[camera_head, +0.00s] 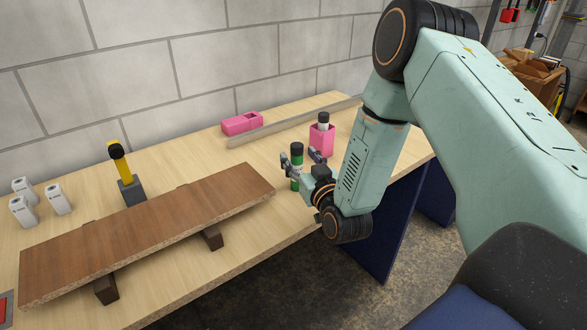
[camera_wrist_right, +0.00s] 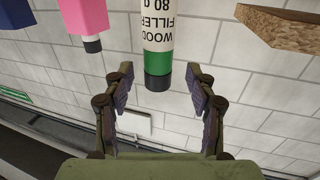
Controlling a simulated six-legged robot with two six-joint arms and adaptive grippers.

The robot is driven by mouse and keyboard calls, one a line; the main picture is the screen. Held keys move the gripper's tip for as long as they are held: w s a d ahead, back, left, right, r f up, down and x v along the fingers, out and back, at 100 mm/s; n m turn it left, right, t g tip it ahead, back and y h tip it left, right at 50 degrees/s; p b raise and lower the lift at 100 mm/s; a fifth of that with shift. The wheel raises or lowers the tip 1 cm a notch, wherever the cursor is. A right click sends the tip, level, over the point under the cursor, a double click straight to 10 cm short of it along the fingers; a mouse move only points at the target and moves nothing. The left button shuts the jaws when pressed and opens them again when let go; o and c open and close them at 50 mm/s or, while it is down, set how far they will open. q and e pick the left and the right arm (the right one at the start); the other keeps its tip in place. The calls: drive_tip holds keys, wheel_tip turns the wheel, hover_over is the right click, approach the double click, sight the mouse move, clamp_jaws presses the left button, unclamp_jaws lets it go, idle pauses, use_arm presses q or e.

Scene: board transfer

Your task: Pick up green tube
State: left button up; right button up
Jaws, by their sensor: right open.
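The green tube (camera_head: 296,170) stands upright on the wooden table, with a black cap on top. In the wrist view, the tube (camera_wrist_right: 158,40) has a white body with "WOOD FILLER" lettering, a green band and the black cap. My right gripper (camera_head: 302,160) is open at the tube, one finger on each side in the picture. In the wrist view, the tube's cap lies in line with the gap between the fingertips (camera_wrist_right: 160,78), with space on both sides; I see no contact. My left gripper is not in view.
A pink holder (camera_head: 320,143) with a black-capped tube stands just behind. A pink box (camera_head: 242,123) and a long strip (camera_head: 290,124) lie farther back. A brown board (camera_head: 150,230) rests on blocks at left. A yellow-handled tool (camera_head: 120,163) and white containers (camera_head: 58,200) stand beyond it.

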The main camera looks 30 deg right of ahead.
drive_tip(key=shift+w+a, duration=0.1)
drive_tip(key=shift+w, duration=0.6)
drive_tip(key=shift+w+d, duration=0.25)
drive_tip(key=shift+w, duration=0.05)
drive_tip(key=shift+w+d+f, duration=0.15)
drive_tip(key=shift+w+d, duration=0.05)
drive_tip(key=shift+d, duration=0.3)
drive_tip(key=shift+w+a, duration=0.1)
drive_tip(key=shift+a, duration=0.45)
drive_tip(key=c, duration=0.4)
drive_tip(key=shift+d, duration=0.4)
drive_tip(key=c, duration=0.4)
drive_tip(key=shift+a, duration=0.25)
clamp_jaws()
